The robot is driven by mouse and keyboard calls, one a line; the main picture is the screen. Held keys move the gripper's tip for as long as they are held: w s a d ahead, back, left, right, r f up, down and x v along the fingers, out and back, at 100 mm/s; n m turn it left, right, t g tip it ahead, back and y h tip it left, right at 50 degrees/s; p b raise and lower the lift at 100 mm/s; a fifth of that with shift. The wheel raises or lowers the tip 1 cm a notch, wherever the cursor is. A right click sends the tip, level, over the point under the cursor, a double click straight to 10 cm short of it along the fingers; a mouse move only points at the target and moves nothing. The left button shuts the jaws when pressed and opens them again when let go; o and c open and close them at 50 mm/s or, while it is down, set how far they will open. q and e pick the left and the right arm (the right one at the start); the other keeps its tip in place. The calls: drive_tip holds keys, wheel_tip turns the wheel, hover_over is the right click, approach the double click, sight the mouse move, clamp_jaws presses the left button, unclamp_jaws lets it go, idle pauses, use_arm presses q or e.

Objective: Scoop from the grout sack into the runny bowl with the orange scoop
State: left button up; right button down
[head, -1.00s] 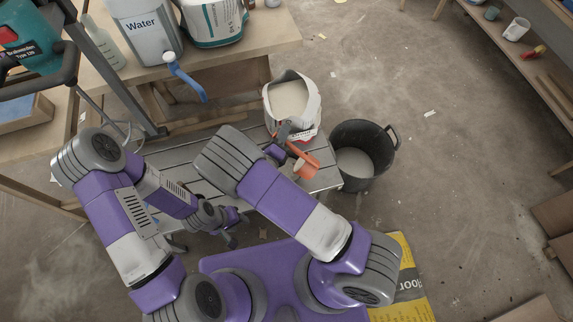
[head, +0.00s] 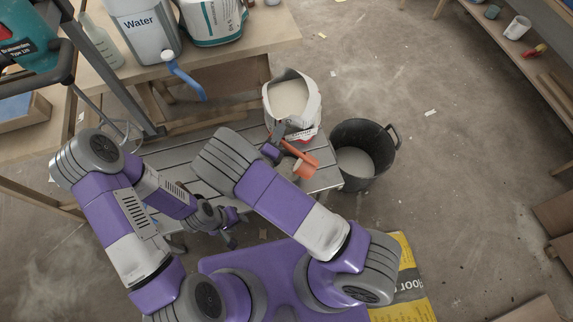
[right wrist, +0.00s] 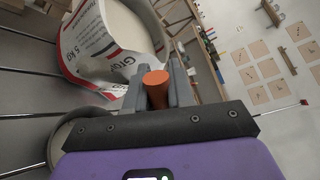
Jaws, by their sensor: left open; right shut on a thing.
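The open grout sack (head: 290,98), white with pale powder inside, stands on the slatted bench; its printed side shows in the right wrist view (right wrist: 100,40). My right gripper (head: 283,142) is beside the sack's front, shut on the orange scoop (head: 309,167); the handle end (right wrist: 155,88) shows between its fingers. The scoop is below the sack's mouth, near the bench's right end; I cannot tell what it holds. A round rim with greyish content, perhaps the runny bowl (right wrist: 62,135), shows at lower left in the right wrist view. My left gripper (head: 233,228) is open, low by the bench's front.
A black bucket (head: 378,172) with pale content stands right of the bench. A water container (head: 143,38) with a blue tap and a white tub (head: 212,25) stand on the back workbench. A yellow bag (head: 408,300) lies at front right. Floor at right is mostly clear.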

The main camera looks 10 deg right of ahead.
use_arm(q)
drive_tip(key=shift+w+f+b, duration=0.1)
drive_tip(key=shift+f+b, duration=0.3)
use_arm(e)
drive_tip(key=shift+w+a+f+n, duration=0.3)
drive_tip(key=shift+a+f, duration=0.05)
drive_tip(key=shift+f, duration=0.25)
